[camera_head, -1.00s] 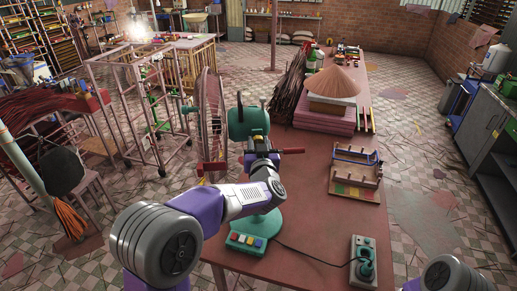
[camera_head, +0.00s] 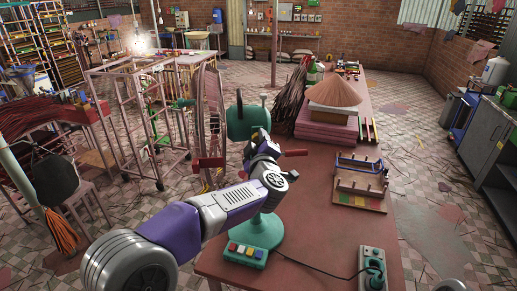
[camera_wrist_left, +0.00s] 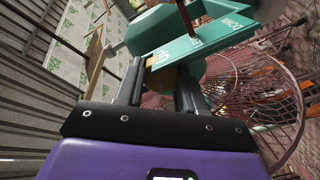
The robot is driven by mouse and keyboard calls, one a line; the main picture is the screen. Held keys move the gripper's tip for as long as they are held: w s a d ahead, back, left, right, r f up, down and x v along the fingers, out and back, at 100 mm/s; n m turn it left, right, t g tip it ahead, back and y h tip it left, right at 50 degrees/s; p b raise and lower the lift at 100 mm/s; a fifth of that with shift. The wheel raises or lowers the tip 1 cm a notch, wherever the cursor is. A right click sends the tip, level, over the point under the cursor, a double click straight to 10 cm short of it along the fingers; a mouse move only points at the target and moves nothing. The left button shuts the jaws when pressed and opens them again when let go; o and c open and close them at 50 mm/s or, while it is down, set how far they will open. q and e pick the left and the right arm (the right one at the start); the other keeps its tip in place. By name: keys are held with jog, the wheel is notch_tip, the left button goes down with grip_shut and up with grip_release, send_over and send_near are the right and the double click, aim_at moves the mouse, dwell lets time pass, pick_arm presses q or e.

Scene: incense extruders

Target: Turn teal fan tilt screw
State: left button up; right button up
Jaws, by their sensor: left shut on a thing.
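The teal fan stands on the red table, with its round teal base (camera_head: 262,232), teal motor housing (camera_head: 240,122) and wire cage (camera_head: 208,115) facing left. My left gripper (camera_head: 262,150) is at the fan's neck, just under the housing. In the left wrist view its two dark fingers (camera_wrist_left: 160,88) are shut on a small tan, rounded piece, seemingly the tilt screw, mostly hidden between them. A teal plate (camera_wrist_left: 205,42) with the word DOWN is just beyond the fingertips. Red bar ends (camera_head: 295,152) stick out on both sides of the neck. My right gripper is out of view.
A button box (camera_head: 245,254) sits at the fan's base, and a cord runs to a socket box (camera_head: 372,266). A wooden rack (camera_head: 361,183) stands to the right. A conical hat (camera_head: 336,88) and incense bundles lie behind. Bare table (camera_head: 310,215) surrounds the base.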

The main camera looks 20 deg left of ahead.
pick_arm(q)
jog(key=n+b, duration=0.3)
jog(key=n, duration=0.2)
jog(key=shift+n, duration=0.3)
dwell(0.4)
jog(key=o, duration=1)
jog(key=shift+o, duration=0.2)
jog(key=b+v, duration=0.1)
jog(key=v, duration=0.6)
jog(key=shift+s, duration=0.3)
jog(key=shift+d, duration=0.1)
